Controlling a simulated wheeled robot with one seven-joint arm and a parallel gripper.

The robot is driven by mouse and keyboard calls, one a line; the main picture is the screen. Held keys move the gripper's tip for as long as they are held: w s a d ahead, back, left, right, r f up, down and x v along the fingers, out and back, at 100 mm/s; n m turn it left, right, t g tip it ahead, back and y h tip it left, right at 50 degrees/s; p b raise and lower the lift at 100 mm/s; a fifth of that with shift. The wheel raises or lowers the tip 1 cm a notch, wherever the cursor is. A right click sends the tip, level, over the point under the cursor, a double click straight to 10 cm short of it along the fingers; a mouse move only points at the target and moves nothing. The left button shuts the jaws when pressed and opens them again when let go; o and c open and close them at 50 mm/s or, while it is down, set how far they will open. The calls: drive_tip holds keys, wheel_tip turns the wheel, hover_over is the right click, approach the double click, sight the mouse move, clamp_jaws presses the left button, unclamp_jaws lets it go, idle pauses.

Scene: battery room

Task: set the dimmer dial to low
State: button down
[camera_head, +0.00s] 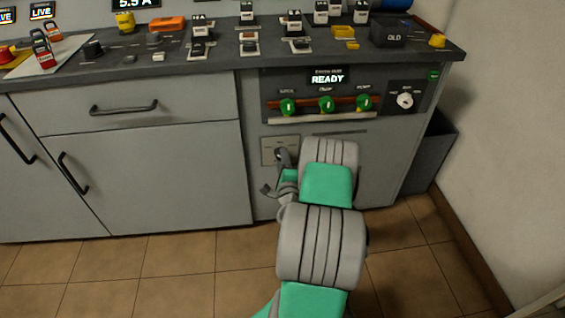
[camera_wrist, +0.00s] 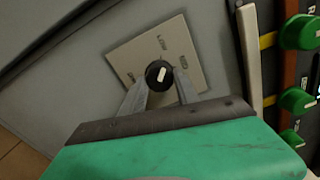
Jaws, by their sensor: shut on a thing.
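The dimmer dial (camera_wrist: 157,69) is a small round black knob with a short white mark on its face. It sits on a pale square plate (camera_wrist: 186,50) on the grey cabinet front. The plate has small lettering; LOW is readable near its upper part, and the other marks are too small to read. My gripper (camera_wrist: 159,88) is shut on the dial, one finger on each side of it. In the head view the plate (camera_head: 268,144) shows left of my wrist, and my arm hides part of it. The white mark points roughly up in the wrist view.
Above is a panel with a READY display (camera_head: 327,79), several green knobs (camera_head: 288,106) on a red-brown strip, a pale rail (camera_head: 320,117) and a white rotary switch (camera_head: 405,100). The rail runs close to the plate's right in the wrist view. The counter above is crowded.

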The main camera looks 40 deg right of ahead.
drive_tip(key=shift+n+b, duration=0.35)
drive_tip(key=shift+n, duration=0.85)
drive_tip(key=c, duration=0.9)
unclamp_jaws()
drive_tip(key=b+v, duration=0.1)
drive_tip(key=v, duration=0.7)
drive_tip(key=shift+b, duration=0.3)
drive_tip(key=shift+w, duration=0.15)
